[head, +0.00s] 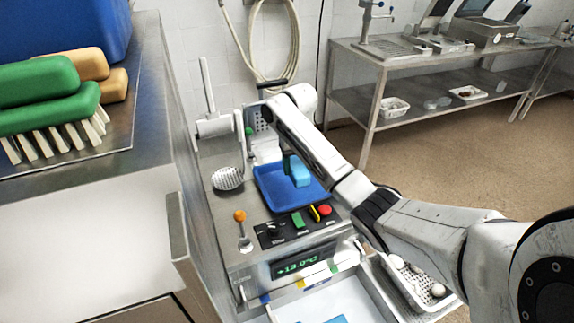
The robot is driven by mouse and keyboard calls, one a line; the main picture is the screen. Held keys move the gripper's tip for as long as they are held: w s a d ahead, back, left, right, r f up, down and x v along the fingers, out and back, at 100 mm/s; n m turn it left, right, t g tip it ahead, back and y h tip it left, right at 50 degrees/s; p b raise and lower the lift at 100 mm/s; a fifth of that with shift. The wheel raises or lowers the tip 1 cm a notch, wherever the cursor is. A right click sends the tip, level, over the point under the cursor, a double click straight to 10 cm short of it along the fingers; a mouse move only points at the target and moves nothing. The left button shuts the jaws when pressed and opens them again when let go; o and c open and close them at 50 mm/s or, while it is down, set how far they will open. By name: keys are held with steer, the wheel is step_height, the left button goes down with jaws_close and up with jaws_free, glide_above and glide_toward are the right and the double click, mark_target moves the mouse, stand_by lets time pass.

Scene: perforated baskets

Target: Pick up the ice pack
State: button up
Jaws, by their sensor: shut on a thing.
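A light blue block, which looks like the ice pack (298,173), shows just below my forearm, over the dark blue tray (270,190) on the steel machine top. My gripper (288,157) is shut on it. The forearm hides most of the gripper and the upper part of the block. I cannot tell how high the block is above the tray. Another light blue piece (336,319) shows at the bottom edge, in the white bin (300,310).
The machine's front has an orange-knobbed lever (240,217), buttons (298,221) and a display (297,268). A perforated basket with round white things (417,282) stands at its right. Brushes (50,95) lie on the left counter. A steel table (400,58) stands behind.

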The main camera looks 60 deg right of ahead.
steer(key=s+a+r+p, duration=0.1)
steer(key=s+r+p, duration=0.3)
steer(key=s+p, duration=0.3)
steer(key=shift+s+a+p, duration=0.2)
steer(key=shift+s+p, duration=0.15)
steer(key=shift+s, duration=0.45)
stand_by(0.4)
